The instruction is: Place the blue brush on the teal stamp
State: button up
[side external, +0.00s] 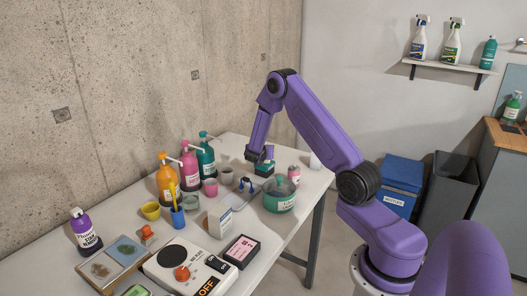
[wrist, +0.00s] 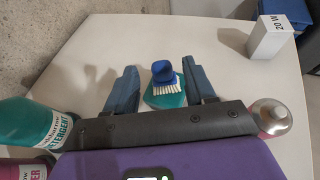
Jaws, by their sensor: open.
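The teal stamp (wrist: 165,99) lies on the table between my fingers in the wrist view. The blue brush (wrist: 162,71), with white bristles, appears to rest on top of it and covers its far part. My gripper (wrist: 159,66) is open, with one blue finger on each side of the brush and a visible gap on both sides. In the side view my gripper (side external: 259,157) is low at the far part of the table, over the teal stamp (side external: 264,170). The brush is hard to make out there.
Pump bottles (side external: 188,168) line the wall side. A white box (wrist: 271,38) stands farther off.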

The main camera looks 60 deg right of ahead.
jog(key=s+a+r+m+g+y, duration=0.1)
jog(key=s+a+r+m, duration=0.15)
jog(key=s+a, duration=0.4)
jog(key=s+a+r+m+y, duration=0.2)
jog(key=s+a+r, duration=0.1)
jog(key=a, duration=0.7)
jog(key=s+a+r+m+g+y, duration=0.1)
jog(key=s+a+r+m, duration=0.2)
jog(key=a, duration=0.5)
jog(key=s+a+r+m+g+y, duration=0.1)
jog(key=s+a+y, duration=0.3)
jog(key=s+a, duration=0.3)
jog(key=s+a+m+g+y, duration=0.1)
jog(key=s+a+y, duration=0.3)
jog(key=s, duration=1.2)
jog(key=a+g, duration=0.1)
jog(key=a, duration=0.3)
jog(key=shift+s+a+r+y, duration=0.15)
jog(key=shift+a+r+y, duration=0.05)
jog(key=shift+r+y, duration=0.2)
